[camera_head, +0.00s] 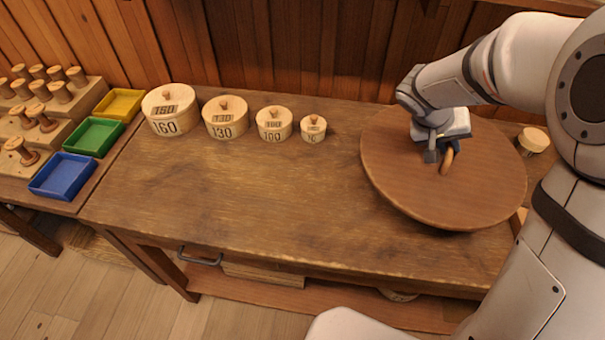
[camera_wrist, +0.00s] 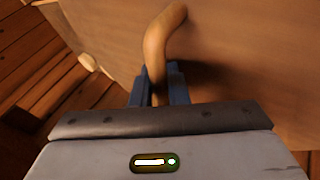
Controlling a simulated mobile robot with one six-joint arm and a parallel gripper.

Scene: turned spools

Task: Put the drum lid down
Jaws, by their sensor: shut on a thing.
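The drum lid (camera_head: 420,190) is a large round brown wooden disc with a curved wooden handle (camera_head: 447,160) on its face. It is at the right end of the workbench in the head view and looks tilted. My gripper (camera_head: 440,152) is shut on the handle. In the wrist view the blue fingers (camera_wrist: 160,88) close around the lower part of the curved handle (camera_wrist: 160,40), with the lid's brown face (camera_wrist: 240,60) behind it. What lies under the lid is hidden, and I cannot tell whether the lid touches the bench.
Round lidded boxes stand along the bench's back: the 160 box (camera_head: 170,112), 130 box (camera_head: 226,120), 100 box (camera_head: 274,126) and a smaller box (camera_head: 313,130). A pale round piece (camera_head: 534,139) is right of the lid. The bench's middle (camera_head: 250,195) is clear. Coloured trays (camera_head: 93,137) are left.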

